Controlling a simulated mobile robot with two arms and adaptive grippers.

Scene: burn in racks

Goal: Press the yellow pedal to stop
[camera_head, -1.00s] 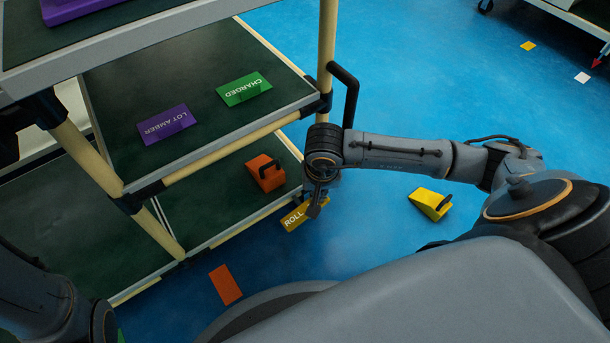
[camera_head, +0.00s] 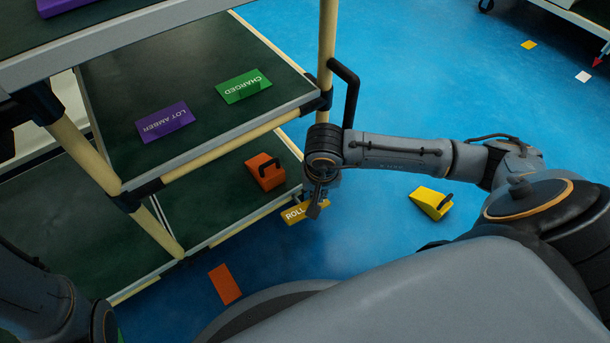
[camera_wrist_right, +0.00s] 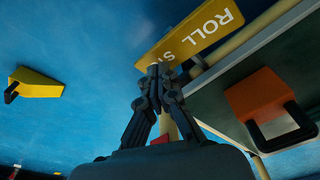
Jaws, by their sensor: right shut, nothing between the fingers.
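The yellow pedal (camera_head: 295,212) is a flat plate lettered "ROLL" at the rack's lower front edge, by the corner post. In the right wrist view the yellow pedal (camera_wrist_right: 205,32) shows "ROLL" and part of a second word. My right gripper (camera_head: 315,212) is shut and empty, pointing down at the pedal and hiding part of it. In the right wrist view its fingertips (camera_wrist_right: 153,76) overlap the pedal's near edge; they look in contact, but I cannot be certain. My left arm shows at the lower left; its gripper is out of view.
The rack's lower shelf holds an orange wedge (camera_head: 265,174) with a black handle. A yellow wedge (camera_head: 431,203) lies on the blue floor to the right. An orange floor marker (camera_head: 225,284) lies in front of the rack. A black handle (camera_head: 349,95) juts from the post.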

